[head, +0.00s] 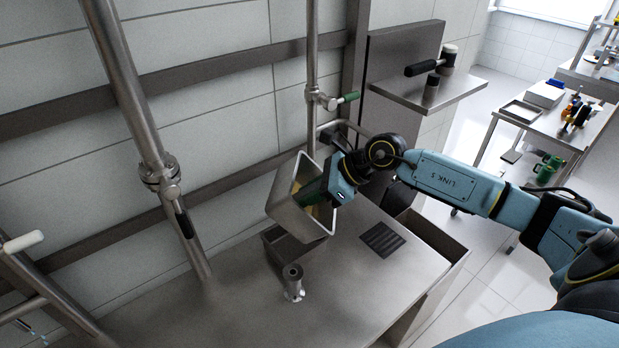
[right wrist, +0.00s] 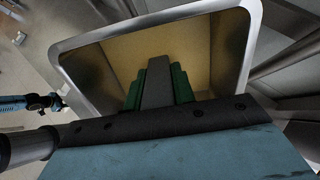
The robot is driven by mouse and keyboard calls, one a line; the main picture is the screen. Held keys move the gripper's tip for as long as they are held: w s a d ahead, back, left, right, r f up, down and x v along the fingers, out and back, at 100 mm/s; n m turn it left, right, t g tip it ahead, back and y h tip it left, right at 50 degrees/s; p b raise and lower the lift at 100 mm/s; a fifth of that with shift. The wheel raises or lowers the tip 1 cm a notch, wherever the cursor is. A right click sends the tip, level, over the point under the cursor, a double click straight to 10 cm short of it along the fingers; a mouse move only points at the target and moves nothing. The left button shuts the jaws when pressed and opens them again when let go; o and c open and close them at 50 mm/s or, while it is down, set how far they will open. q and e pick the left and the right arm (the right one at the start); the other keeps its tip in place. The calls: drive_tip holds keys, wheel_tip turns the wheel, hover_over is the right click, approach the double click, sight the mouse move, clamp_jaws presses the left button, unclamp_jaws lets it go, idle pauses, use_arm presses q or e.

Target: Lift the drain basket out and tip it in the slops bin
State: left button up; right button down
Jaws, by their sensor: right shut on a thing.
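The drain basket (head: 284,208), a square grey metal box, is tilted with its open mouth toward my right arm. My right gripper (head: 314,192) reaches into its mouth. In the right wrist view, the green fingers (right wrist: 159,85) are closed on a grey upright bar inside the basket (right wrist: 68,70), whose inner floor looks yellowish. The basket is raised above a rectangular opening (head: 272,240) in the steel counter. An open-topped box (head: 440,240) at the counter's right end may be the slops bin; I cannot tell for sure.
A short metal post (head: 293,284) stands on the counter in front of the opening. A dark grate (head: 382,239) lies to its right. A vertical pipe with a green-handled valve (head: 330,100) rises behind the basket. A thick pipe (head: 150,130) stands at left.

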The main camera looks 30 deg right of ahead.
drive_tip(key=g+h+p, duration=0.1)
drive_tip(key=p, duration=0.1)
drive_tip(key=g+h+p, duration=0.1)
drive_tip(key=h+p, duration=0.1)
drive_tip(key=p, duration=0.1)
drive_tip(key=r+g+h+p, duration=0.1)
drive_tip(key=p, duration=0.2)
drive_tip(key=shift+w+a+r+g, duration=0.1)
drive_tip(key=shift+w+a+g, duration=0.2)
drive_tip(key=shift+w+g, duration=0.1)
drive_tip(key=shift+a+f+g+h+p, duration=0.15)
drive_tip(key=shift+g+h+p, duration=0.15)
drive_tip(key=shift+h, duration=0.2)
drive_tip(key=shift+d+f+g+h+p, duration=0.1)
drive_tip(key=shift+g+h+p, duration=0.05)
drive_tip(key=shift+g+h, duration=0.3)
drive_tip(key=shift+f+g+h, duration=0.1)
drive_tip(key=shift+g+h, duration=0.45)
drive_tip(key=shift+h, duration=0.2)
